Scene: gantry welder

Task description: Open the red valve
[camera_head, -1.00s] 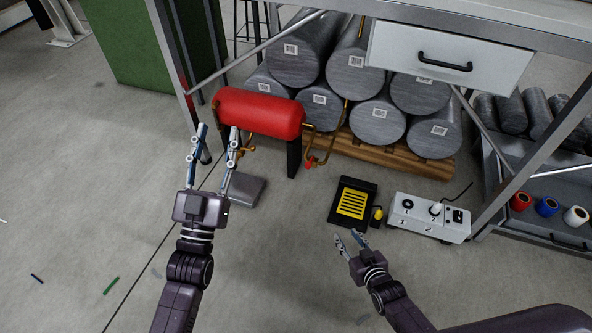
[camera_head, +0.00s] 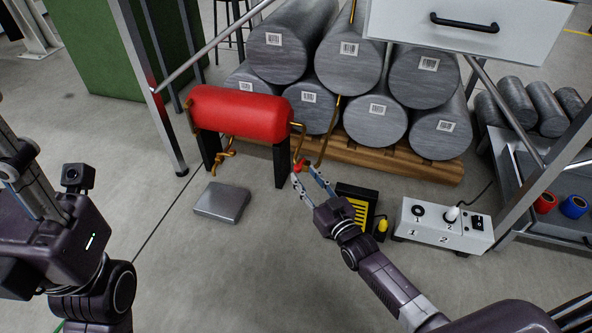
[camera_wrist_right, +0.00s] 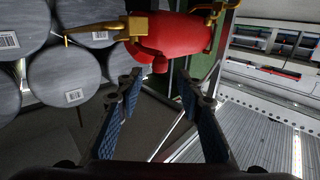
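The red valve (camera_head: 300,165) is a small red handle on brass piping at the right end of a red tank (camera_head: 240,112). My right gripper (camera_head: 304,176) is open, with its fingertips just below the valve in the head view. In the right wrist view, the open fingers (camera_wrist_right: 160,88) point towards a small red knob (camera_wrist_right: 159,64), which seems to be the valve, in front of the red tank (camera_wrist_right: 185,38). Nothing shows between the fingers, and I cannot tell whether they touch the valve. My left gripper (camera_head: 25,155) is at the left edge, partly cut off.
Large grey cylinders (camera_head: 350,70) lie stacked on a wooden pallet (camera_head: 395,158) behind the valve. A black stand with a yellow grille (camera_head: 357,213) and a white control box (camera_head: 443,226) are right of my right gripper. A grey block (camera_head: 222,203) lies on clear floor.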

